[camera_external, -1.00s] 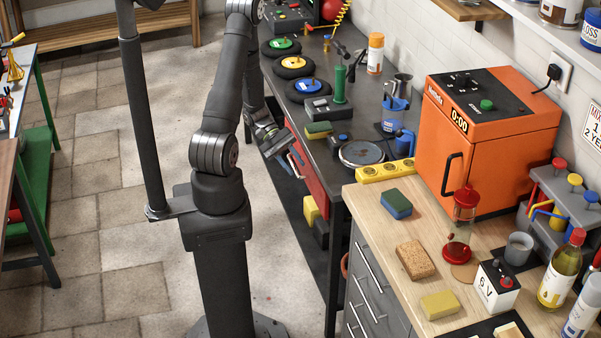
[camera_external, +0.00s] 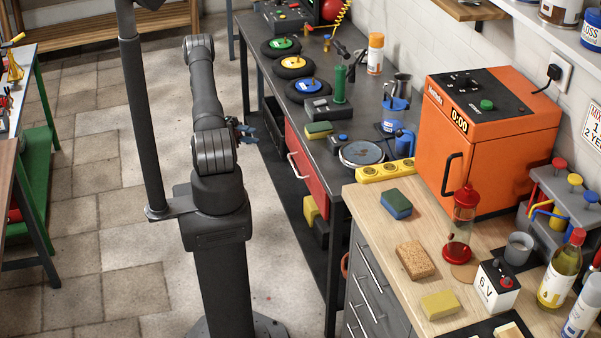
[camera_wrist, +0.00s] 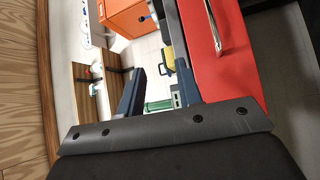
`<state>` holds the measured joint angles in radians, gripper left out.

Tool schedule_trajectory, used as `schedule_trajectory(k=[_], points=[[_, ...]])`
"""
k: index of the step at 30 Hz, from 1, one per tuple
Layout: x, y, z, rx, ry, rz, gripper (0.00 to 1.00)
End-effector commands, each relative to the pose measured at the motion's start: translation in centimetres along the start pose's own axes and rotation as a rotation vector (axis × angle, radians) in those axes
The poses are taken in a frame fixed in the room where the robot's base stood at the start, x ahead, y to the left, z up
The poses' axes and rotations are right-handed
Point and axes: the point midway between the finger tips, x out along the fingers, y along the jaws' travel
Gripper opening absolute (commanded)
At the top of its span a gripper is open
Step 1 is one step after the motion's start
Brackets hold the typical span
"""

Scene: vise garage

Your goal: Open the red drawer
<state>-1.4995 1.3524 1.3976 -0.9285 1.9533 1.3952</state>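The red drawer (camera_external: 310,176) is in the front of the dark workbench, with a pale bar handle (camera_external: 297,165) on its face. It looks flush or nearly flush with the bench front. In the wrist view the red drawer front (camera_wrist: 222,68) fills the upper right, with its metal handle (camera_wrist: 212,25) near the top. My gripper (camera_external: 246,131) is left of the drawer, apart from the handle. In the wrist view the fingers of my gripper (camera_wrist: 162,68) are spread with nothing between them.
The dark bench top (camera_external: 318,143) carries wheels, a sponge and tools. A wooden counter (camera_external: 385,230) with grey drawers and an orange oven (camera_external: 485,160) stands at the right. A lower shelf (camera_external: 290,205) lies under the bench. Tiled floor (camera_external: 95,190) at left is clear.

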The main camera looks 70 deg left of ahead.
Motion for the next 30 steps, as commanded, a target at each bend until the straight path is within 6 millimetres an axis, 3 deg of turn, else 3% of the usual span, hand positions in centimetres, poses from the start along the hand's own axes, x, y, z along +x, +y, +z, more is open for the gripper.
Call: schedule_trajectory(k=[1,6,12,17,20,30], points=[[-0.2,-1.7,0.3,-0.004,0.002,0.001,0.32],[-0.8,-6.5,0.9,-0.004,0.001,0.001,0.32],[-1.2,-9.5,1.3,-0.003,0.001,-0.002,0.32],[-0.5,-9.8,1.3,-0.004,-0.001,-0.003,0.32],[1.0,-9.8,1.3,-0.004,-0.002,-0.001,0.32],[8.4,-9.7,1.4,-0.006,-0.004,-0.002,0.32]])
